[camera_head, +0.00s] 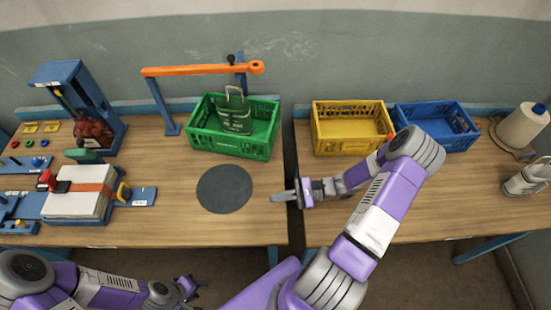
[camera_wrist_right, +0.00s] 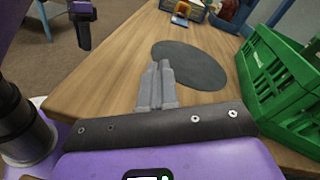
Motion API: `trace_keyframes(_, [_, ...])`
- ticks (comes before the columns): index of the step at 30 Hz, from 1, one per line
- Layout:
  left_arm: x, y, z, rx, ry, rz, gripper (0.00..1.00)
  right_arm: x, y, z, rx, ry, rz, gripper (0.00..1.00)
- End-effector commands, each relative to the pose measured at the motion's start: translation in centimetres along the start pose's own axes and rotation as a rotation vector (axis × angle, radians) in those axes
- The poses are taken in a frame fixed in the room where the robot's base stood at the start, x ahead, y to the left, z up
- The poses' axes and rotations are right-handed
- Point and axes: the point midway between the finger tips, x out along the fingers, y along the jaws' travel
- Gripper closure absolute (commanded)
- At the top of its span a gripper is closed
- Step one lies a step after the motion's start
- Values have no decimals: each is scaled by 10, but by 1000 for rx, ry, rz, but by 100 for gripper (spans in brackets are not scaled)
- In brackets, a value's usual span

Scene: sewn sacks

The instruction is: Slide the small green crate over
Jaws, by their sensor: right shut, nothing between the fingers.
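The small green crate (camera_head: 232,147) stands at the back of the left table, behind the dark round mat (camera_head: 224,189). A dark green item with a handle (camera_head: 236,116) is inside it. The crate (camera_wrist_right: 275,100) also shows at the right of the right wrist view. My right gripper (camera_head: 274,198) is shut and empty, to the right of the mat and in front of the crate, apart from it. Its closed fingers (camera_wrist_right: 157,72) point toward the mat in the wrist view. My left gripper (camera_head: 190,288) hangs in front of the table's front edge; its jaws are too small to read.
A yellow crate (camera_head: 350,143) and a blue crate (camera_head: 434,116) stand on the right table. A narrow gap (camera_head: 292,170) separates the tables. An orange bar on a blue stand (camera_head: 200,70) rises behind the green crate. A paper stack (camera_head: 77,203) lies at left.

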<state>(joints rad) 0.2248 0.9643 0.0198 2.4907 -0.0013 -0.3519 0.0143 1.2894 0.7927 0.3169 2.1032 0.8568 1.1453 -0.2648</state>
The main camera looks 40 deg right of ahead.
Motion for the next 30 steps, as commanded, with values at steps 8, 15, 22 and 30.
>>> trace_keyframes(8, [3, -1, 0, 0, 0, 0, 63, -93, -37, -41, 416, 75, -611, 100])
trace_keyframes(15, [3, -1, 0, 0, 0, 0, 63, -112, -45, -50, 487, 76, -733, 100])
trace_keyframes(22, [5, -2, 0, 0, 0, 0, 63, -82, -68, -58, 484, 73, -728, 100])
trace_keyframes(30, [8, -3, 0, 0, 0, 0, 63, -38, -104, -72, 484, 75, -726, 100])
